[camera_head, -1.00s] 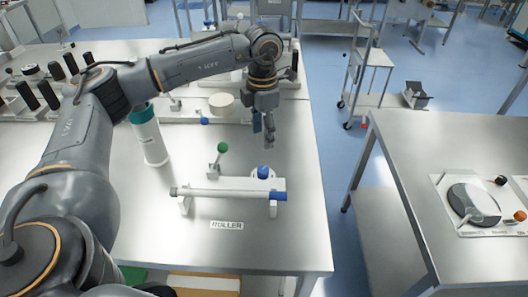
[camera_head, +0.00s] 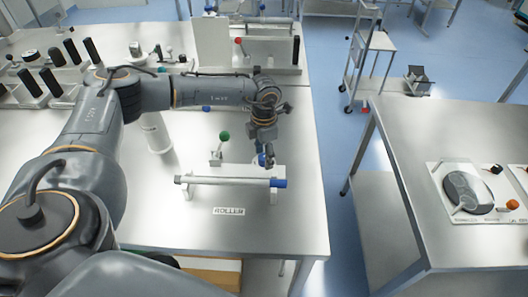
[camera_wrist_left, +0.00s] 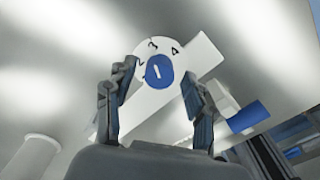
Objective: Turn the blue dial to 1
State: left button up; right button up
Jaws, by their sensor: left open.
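The blue dial (camera_head: 261,161) sits on the white roller unit, partly hidden by my left gripper (camera_head: 267,157) in the head view. In the left wrist view the dial (camera_wrist_left: 158,74) shows a short white mark on its face. The numbers 2, 3 and 4 show around its upper side; I cannot see the 1. My left gripper (camera_wrist_left: 159,80) is open, pointing down at the dial, with one finger on each side of it. I cannot tell whether the fingers touch it. My right gripper is not in view.
The roller bar (camera_head: 225,181) with a blue end lies in front of the dial. A green-knobbed lever (camera_head: 224,137) stands to its left. A white cylinder (camera_head: 155,133) stands further left. The table is clear in front of the ROLLER label (camera_head: 228,211).

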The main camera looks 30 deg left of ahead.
pick_arm(q)
jog(key=shift+f, duration=0.2)
jog(key=shift+c, duration=0.6)
grip_shut()
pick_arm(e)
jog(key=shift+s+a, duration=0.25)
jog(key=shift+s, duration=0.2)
